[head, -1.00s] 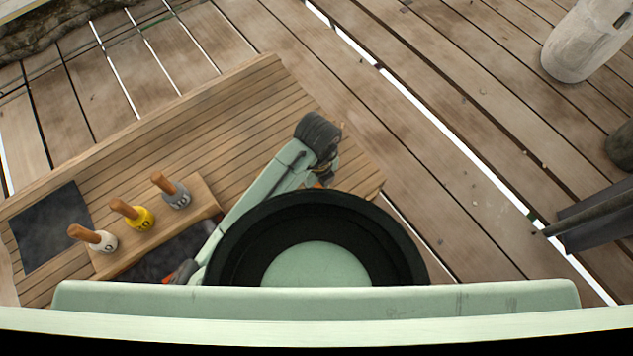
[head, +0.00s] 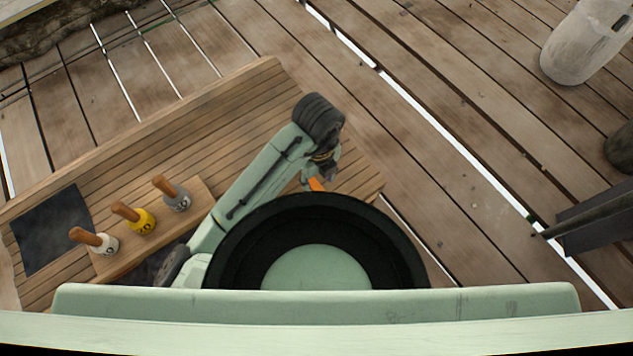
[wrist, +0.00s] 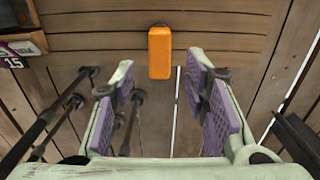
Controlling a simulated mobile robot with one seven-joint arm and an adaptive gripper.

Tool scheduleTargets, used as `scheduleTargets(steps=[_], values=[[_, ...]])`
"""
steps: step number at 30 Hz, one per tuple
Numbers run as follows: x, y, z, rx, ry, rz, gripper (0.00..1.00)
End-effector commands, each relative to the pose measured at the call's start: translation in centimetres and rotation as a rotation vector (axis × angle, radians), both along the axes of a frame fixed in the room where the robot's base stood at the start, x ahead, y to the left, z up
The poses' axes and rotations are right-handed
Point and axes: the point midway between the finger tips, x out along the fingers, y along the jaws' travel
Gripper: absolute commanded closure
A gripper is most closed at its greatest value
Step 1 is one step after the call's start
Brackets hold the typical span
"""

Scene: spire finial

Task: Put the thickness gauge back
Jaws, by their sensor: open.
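An orange, rounded block-shaped thing (wrist: 160,52), which I take to be the thickness gauge, lies on the slatted table top in the wrist view. A small orange patch (head: 316,184) beside my arm's end in the head view looks like the same thing. My gripper (wrist: 160,75) is open, with purple pads on both fingers and nothing held between them. The orange thing lies beyond the fingertips, about midway between them. In the head view, my own arm and black ring hide most of the gripper.
A wooden block holds three handled tools, white (head: 105,243), yellow (head: 142,221) and grey (head: 177,198), at the table's left. A dark mat (head: 50,230) lies beside them. A dark item labelled 15 (wrist: 20,48) shows in the wrist view. The table's upper middle (head: 215,120) is clear.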

Motion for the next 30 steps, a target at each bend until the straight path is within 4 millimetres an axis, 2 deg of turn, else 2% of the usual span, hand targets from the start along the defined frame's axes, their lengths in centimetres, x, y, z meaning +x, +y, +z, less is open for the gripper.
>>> scheduleTargets(steps=[1,3,9,19,21,23,26,29,30], values=[[0.0,0.1,1.5,0.005,-0.002,-0.006,0.59],[0.0,0.1,2.8,0.005,-0.001,-0.005,0.59],[0.0,0.0,5.3,0.002,0.0,-0.003,0.59],[0.0,-0.1,5.9,-0.001,-0.001,0.001,0.59],[0.5,-0.2,6.1,-0.01,-0.019,0.014,0.59],[1.9,-0.6,7.0,-0.035,-0.072,0.051,0.59],[6.5,-1.6,10.3,-0.134,-0.248,0.179,0.59],[12.9,-2.1,16.9,-0.304,-0.506,0.366,0.59],[15.2,-2.0,20.2,-0.389,-0.614,0.443,0.59]])
